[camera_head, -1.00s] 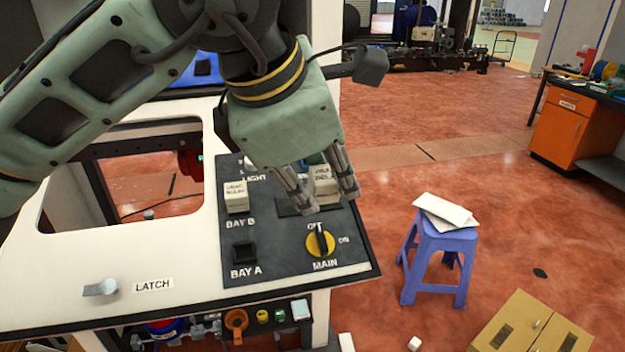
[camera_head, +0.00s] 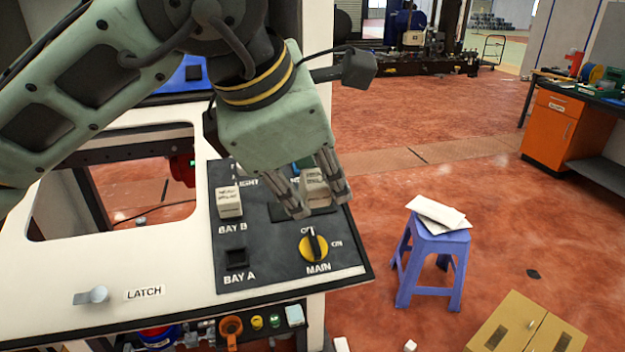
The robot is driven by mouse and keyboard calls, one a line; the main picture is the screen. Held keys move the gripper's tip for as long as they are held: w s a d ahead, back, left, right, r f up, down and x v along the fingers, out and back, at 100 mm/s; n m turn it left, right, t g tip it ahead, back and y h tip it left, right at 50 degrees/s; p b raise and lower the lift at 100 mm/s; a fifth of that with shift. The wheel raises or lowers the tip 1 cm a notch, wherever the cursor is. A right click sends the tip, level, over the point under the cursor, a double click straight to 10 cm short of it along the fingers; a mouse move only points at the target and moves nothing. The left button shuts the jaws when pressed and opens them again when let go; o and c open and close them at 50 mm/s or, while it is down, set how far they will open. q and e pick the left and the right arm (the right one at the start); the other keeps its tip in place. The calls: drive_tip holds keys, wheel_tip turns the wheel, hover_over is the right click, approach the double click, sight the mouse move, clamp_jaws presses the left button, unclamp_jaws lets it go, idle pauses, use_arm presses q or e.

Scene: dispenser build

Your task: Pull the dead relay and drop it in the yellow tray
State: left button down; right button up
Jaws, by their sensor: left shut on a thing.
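My left gripper (camera_head: 320,202) is shut on a pale, labelled relay block (camera_head: 315,184) at the upper right of the dark control panel (camera_head: 275,264). The fingers partly cover the relay, and its label is too small to read. I cannot tell whether it is seated or lifted clear of the dark recess by the fingers. Another pale relay (camera_head: 229,203) stands upright above the BAY B label. The BAY A socket (camera_head: 236,258) is empty. I cannot make out a yellow tray. My right gripper is not in view.
A metal latch (camera_head: 92,295) is at the panel's left. A blue stool (camera_head: 437,243) with white sheets stands on the open floor to the right. A tan box (camera_head: 500,322) is at lower right.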

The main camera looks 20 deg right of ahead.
use_arm(q)
drive_tip(key=shift+r, duration=0.1)
wheel_tip(320, 180, up, 6)
drive_tip(key=s+p, duration=0.2)
drive_tip(key=p, duration=0.1)
drive_tip(key=shift+s+r, duration=0.15)
drive_tip(key=shift+s, duration=0.2)
idle(0.5)
